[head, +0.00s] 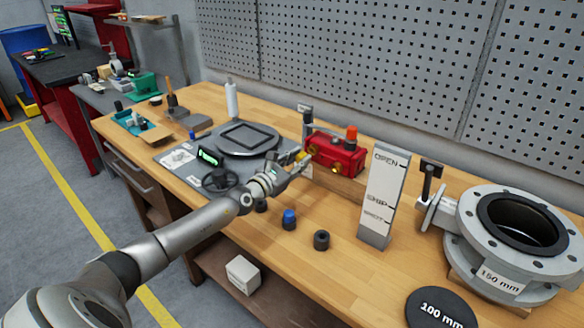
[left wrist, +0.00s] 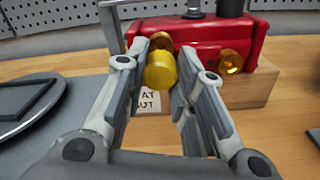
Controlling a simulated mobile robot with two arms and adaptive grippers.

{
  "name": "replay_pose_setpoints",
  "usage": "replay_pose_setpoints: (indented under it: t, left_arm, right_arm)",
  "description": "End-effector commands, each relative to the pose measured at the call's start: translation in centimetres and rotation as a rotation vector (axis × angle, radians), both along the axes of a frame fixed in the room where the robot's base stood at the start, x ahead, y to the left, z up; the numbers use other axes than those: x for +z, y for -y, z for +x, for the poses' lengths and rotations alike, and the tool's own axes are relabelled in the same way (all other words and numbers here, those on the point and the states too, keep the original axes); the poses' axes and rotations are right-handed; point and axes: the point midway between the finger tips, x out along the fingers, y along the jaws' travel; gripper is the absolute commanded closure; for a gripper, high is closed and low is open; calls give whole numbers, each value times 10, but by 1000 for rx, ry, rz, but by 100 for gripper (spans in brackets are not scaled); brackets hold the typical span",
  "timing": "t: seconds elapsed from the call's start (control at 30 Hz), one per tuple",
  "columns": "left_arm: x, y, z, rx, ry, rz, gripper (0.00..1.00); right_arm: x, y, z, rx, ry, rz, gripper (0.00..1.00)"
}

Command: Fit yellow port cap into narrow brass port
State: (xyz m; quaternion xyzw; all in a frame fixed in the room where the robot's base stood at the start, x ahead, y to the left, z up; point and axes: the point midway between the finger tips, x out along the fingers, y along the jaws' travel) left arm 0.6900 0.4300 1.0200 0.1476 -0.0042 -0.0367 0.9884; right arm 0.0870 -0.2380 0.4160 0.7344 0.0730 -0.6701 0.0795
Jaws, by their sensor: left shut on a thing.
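The yellow port cap (left wrist: 160,74) is between the fingertips of my left gripper (left wrist: 163,82), which is shut on it. In the head view my left gripper (head: 296,164) is at the left end of the red actuator (head: 335,154), just in front of it. In the left wrist view the red actuator (left wrist: 195,36) has two brass ports. The left brass port (left wrist: 160,40) is directly behind the cap and partly hidden by it. The right brass port (left wrist: 231,64) is in clear view. I cannot tell whether cap and port touch, or which port is narrower.
The actuator sits on a wooden block (head: 340,185). A blue cap (head: 289,219) and a black ring (head: 321,240) lie on the bench in front. A white OPEN/SHIP post (head: 382,200) and a large grey flanged valve (head: 487,262) stand to the right.

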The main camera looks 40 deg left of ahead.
Motion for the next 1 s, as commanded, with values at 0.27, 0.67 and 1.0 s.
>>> replay_pose_setpoints:
  t: [0.27, 0.67, 1.0]
  left_arm:
    - [0, 1, 9, -1, 0, 1, 88]
    - [1, 1, 9, -1, 0, 0, 88]
    - [1, 1, 9, -1, 0, 0, 88]
  right_arm:
    - [-3, 0, 0, 0, 0, 0, 100]
    - [-3, -4, 0, -2, 0, 5, 100]
    - [-3, -5, 0, -1, 0, 6, 100]
